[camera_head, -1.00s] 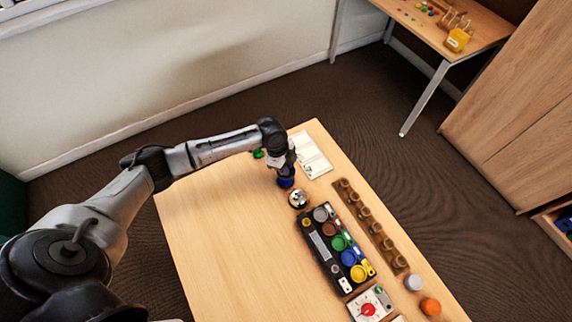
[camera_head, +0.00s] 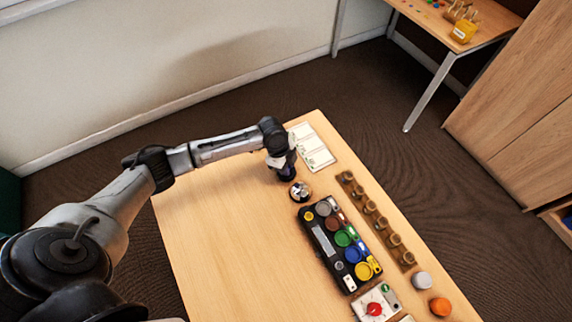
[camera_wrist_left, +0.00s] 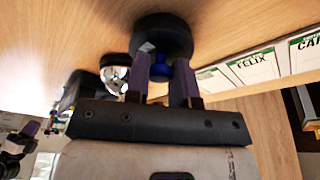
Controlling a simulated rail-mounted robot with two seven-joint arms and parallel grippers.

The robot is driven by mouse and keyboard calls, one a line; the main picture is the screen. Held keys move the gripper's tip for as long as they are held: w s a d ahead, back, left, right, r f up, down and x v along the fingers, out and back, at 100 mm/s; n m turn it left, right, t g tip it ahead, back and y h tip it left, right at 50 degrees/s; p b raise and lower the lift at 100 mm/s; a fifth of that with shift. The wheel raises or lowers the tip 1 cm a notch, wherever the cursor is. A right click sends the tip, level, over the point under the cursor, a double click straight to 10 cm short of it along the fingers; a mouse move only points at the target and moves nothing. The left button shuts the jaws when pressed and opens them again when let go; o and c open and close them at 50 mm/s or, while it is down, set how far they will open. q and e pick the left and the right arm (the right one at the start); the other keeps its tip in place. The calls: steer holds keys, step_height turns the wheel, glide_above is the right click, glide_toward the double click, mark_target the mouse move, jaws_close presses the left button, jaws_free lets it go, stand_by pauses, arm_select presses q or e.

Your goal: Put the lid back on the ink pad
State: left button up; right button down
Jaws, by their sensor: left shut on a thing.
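My left gripper (camera_head: 286,172) is over the far part of the table. In the left wrist view its two fingers (camera_wrist_left: 165,88) are shut on a blue knob (camera_wrist_left: 158,69). A black round piece (camera_wrist_left: 162,36) lies just beyond the knob, close to the tabletop. I take the knob and black piece to be the ink pad's lid and the pad, but cannot tell where one ends and the other begins, or whether the lid is seated. What seems to be my right gripper (camera_wrist_left: 16,140) shows at the left edge of the wrist view; its jaws are unclear.
A shiny round bell-like thing (camera_head: 300,190) stands close by the gripper. Name cards (camera_head: 312,148) lie by the table's far edge. A black tray (camera_head: 317,241) with coloured pots and a wooden rack (camera_head: 374,216) stand nearer. The table's left part is clear.

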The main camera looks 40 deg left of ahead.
steer(key=shift+d+r, duration=0.15)
stand_by(0.5)
arm_select(q)
steer(key=shift+p, duration=0.6)
arm_select(e)
steer(key=shift+r, duration=0.45)
steer(key=shift+r, duration=0.2)
stand_by(0.4)
arm_select(q)
steer(key=shift+f+p, duration=0.15)
steer(key=shift+p, duration=0.25)
arm_select(e)
steer(key=shift+r, duration=0.25)
steer(key=shift+r, duration=0.1)
stand_by(0.6)
arm_select(q)
steer(key=shift+p, duration=0.3)
arm_select(e)
steer(key=shift+r, duration=0.2)
arm_select(q)
steer(key=o, duration=1.5)
steer(key=shift+c, duration=0.2)
